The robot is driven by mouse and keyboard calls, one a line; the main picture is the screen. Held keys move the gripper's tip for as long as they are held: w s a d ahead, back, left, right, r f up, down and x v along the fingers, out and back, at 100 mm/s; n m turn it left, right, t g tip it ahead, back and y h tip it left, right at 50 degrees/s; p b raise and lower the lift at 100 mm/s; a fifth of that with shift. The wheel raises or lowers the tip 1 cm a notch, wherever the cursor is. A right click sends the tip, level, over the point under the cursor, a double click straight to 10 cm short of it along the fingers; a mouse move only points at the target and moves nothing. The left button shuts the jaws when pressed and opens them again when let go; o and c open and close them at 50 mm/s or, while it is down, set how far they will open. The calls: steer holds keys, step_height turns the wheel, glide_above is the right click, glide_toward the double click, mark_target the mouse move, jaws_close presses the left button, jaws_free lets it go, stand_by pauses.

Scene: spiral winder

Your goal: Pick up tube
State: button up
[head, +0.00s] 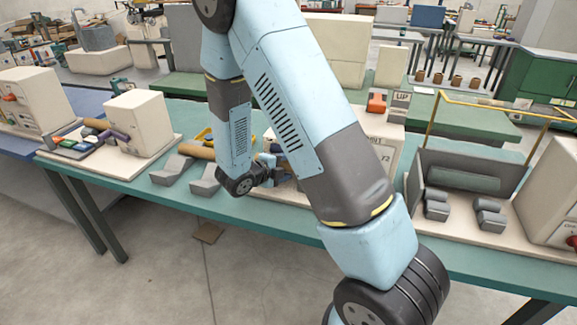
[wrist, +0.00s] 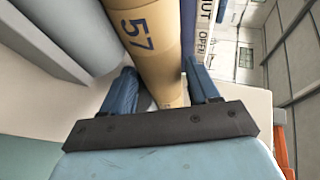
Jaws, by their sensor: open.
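A tan cardboard-coloured tube (wrist: 152,40) with a dark "57" on it runs through the middle of the wrist view. My gripper (wrist: 163,82) has its two blue fingers on either side of the tube and is open. The tube's lower part passes between the fingers; I cannot tell whether either finger touches it. In the head view, the tan tube (head: 199,151) lies near grey angled supports (head: 171,170) on the green table. My gripper (head: 268,163) is beside it, partly hidden by my own arm.
A cream machine housing (head: 378,150) with labels stands behind my arm. Another cream block (head: 141,124) stands at the left on a board. At the right are a grey frame (head: 468,173) and more dark supports. The green table's front edge (head: 290,225) is fairly clear.

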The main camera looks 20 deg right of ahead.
steer(key=shift+x, duration=0.9)
steer(key=c, duration=0.7)
steer(key=shift+a, duration=0.1)
